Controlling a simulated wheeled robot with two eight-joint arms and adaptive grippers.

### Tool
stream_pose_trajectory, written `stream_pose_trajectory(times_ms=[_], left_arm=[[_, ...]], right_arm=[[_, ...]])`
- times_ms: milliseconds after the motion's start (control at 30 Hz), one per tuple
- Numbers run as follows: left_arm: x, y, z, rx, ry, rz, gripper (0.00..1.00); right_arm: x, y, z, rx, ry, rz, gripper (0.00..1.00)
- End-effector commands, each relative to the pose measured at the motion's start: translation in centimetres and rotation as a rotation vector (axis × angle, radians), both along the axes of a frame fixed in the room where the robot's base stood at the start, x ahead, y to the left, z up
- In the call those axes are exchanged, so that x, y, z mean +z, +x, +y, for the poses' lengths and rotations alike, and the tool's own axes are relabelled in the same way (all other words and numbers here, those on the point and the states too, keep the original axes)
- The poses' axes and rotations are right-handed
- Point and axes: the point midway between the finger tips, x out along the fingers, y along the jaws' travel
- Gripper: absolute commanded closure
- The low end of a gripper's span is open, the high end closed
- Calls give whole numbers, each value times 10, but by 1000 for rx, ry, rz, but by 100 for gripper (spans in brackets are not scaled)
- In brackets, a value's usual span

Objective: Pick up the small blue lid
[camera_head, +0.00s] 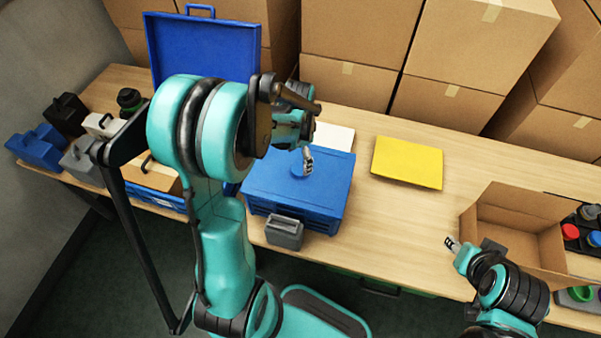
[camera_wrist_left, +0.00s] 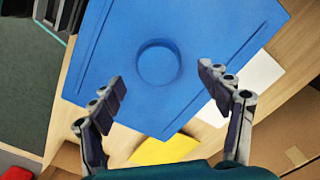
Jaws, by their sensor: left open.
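The small blue lid (camera_head: 301,170) is round and lies on the flat top of a closed blue box (camera_head: 285,208). My left gripper (camera_head: 306,158) is above the lid and partly covers it in the head view. In the left wrist view the lid (camera_wrist_left: 158,64) shows as a blue disc with a raised rim on the blue box top (camera_wrist_left: 215,30). There my left gripper (camera_wrist_left: 160,80) is open and empty, its fingers on either side of the lid's near edge, apart from it. My right gripper (camera_head: 452,243) is at the lower right, beside an open cardboard box.
A grey container (camera_head: 284,232) stands before the blue box. A yellow sheet (camera_head: 407,163) lies right of it. The open cardboard box (camera_head: 512,228) is at the right. Cardboard boxes (camera_head: 440,95) line the back. A raised blue case lid (camera_head: 205,50) stands behind my left arm.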

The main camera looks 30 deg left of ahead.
Motion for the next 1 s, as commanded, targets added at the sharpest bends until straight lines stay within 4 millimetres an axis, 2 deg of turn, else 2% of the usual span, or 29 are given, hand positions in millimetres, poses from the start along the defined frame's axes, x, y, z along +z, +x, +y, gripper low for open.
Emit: stream_pose_trajectory(times_ms=[200, 300, 600, 833, 1000], left_arm=[[-36, 1, -6, -1, 0, -1, 23], [-46, 1, -5, 0, 0, -1, 23], [-50, 1, -5, 1, 0, -1, 23], [-49, 1, -5, 1, 0, -1, 84], [-49, 1, -5, 1, 0, -1, 85]], right_arm=[[-17, 0, 0, 0, 0, 0, 60], [-20, 0, 0, 0, 0, 0, 60], [-19, 0, 0, 0, 0, 0, 60], [-19, 0, 0, 0, 0, 0, 60], [-19, 0, 0, 0, 0, 0, 60]])
